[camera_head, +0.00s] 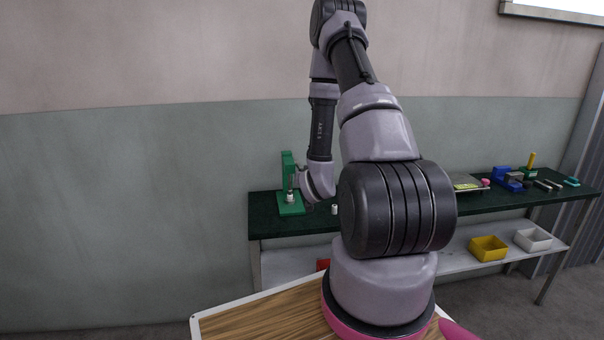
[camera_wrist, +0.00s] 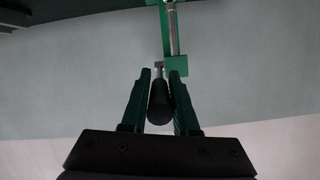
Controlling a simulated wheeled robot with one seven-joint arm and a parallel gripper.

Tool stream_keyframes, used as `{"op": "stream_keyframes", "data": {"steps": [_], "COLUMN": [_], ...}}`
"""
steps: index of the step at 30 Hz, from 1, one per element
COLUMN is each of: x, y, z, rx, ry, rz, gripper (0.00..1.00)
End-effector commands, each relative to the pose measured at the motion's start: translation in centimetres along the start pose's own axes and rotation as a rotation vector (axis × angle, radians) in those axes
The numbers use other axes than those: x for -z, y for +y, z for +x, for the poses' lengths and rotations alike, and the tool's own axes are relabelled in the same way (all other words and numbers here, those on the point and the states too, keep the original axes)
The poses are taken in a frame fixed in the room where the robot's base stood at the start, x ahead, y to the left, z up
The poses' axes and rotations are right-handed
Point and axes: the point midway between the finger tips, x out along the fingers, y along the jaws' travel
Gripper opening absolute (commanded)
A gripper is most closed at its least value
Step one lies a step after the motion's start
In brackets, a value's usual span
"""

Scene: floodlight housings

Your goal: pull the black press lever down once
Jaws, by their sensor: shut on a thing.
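The green press (camera_head: 287,170) stands upright at the left end of the bench, on a green base. In the wrist view its green body and silver ram (camera_wrist: 173,35) show at the top. The black press lever (camera_wrist: 158,100) has a rounded black grip on a short metal rod. My gripper (camera_wrist: 161,78) is shut on this grip, with one dark green finger on each side. In the head view my wrist is beside the press, and my gripper and the lever cannot be made out.
The dark green bench top (camera_head: 390,213) runs right from the press. A small white piece (camera_head: 290,196) sits on the press base and another (camera_head: 334,209) on the bench. A yellow bin (camera_head: 488,248) and a white bin (camera_head: 533,239) stand on the lower shelf.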

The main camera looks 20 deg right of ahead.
Motion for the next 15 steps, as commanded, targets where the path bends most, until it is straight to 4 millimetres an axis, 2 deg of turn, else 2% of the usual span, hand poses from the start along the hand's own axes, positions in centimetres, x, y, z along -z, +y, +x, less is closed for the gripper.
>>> {"op": "stream_keyframes", "data": {"steps": [9,14,15], "x": [-0.3,-1.4,-1.4], "y": [0.4,0.7,0.7], "z": [-0.2,0.0,0.1], "rx": [-0.007,0.001,0.003], "ry": [0.001,0.046,0.060], "rz": [0.002,0.001,0.000], "gripper": [0.00,0.00,0.32]}}
